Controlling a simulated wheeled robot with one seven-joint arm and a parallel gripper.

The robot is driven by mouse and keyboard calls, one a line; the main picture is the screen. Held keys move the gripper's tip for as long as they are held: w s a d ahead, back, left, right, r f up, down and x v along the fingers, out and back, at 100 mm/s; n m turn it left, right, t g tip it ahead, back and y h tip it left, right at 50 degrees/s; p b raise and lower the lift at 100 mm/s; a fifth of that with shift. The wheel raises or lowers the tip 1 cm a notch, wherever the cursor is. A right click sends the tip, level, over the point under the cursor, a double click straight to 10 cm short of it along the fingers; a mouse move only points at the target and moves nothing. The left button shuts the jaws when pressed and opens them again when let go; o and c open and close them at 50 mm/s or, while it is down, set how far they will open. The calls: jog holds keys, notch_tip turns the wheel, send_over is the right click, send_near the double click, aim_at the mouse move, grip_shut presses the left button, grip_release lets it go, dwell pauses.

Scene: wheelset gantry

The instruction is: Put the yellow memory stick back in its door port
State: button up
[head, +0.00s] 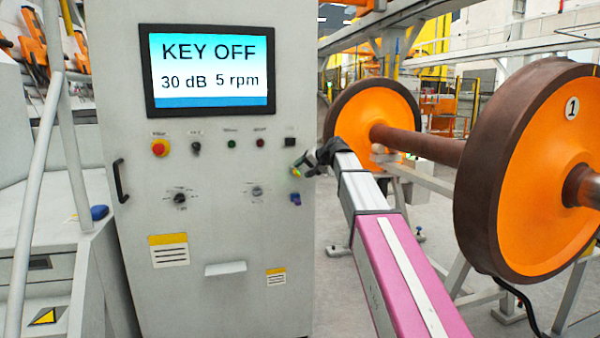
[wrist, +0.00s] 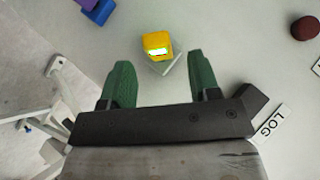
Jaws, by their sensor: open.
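The yellow memory stick (wrist: 157,43) stands at the grey door face in the wrist view, with a bright green-white patch on its end. In the head view it is a small yellow-green spot (head: 296,172) by the cabinet's right edge. My gripper (wrist: 160,62) is open; its two green fingers point at the door, one to each side of the stick's line. The stick lies just beyond the fingertips, with no contact visible. The gripper also shows in the head view (head: 304,166). The port is hidden, and I cannot tell how far the stick is seated.
A blue-purple piece (wrist: 96,9) is on the door near the stick. A LOG label (wrist: 270,122) and a dark red knob (wrist: 305,26) are at the right. The cabinet screen (head: 210,70) reads KEY OFF. An orange wheelset (head: 545,170) stands right of my arm.

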jog(key=v, duration=0.8)
jog(key=shift+d, duration=0.1)
jog(key=s+d+f+g+h, duration=0.15)
jog(key=s+f, duration=0.25)
jog(key=f, duration=0.6)
jog(key=s+d+f+h, duration=0.2)
jog(key=s+f, duration=0.1)
jog(key=f, duration=0.7)
jog(key=s+d+f+g+h, duration=0.15)
jog(key=s+f, duration=0.25)
jog(key=f, duration=0.5)
jog(key=s+d+f+g+h, duration=0.1)
jog(key=s+d+f, duration=0.3)
jog(key=s+f, duration=0.5)
jog(key=s+d+f+g+h, duration=0.2)
jog(key=s+d+f+h, duration=0.1)
jog(key=s+f, duration=0.7)
notch_tip(320, 180, down, 2)
jog(key=shift+s+d+f, duration=0.15)
jog(key=shift+s+d, duration=0.05)
jog(key=shift+d, duration=0.3)
jog(key=shift+a, duration=0.1)
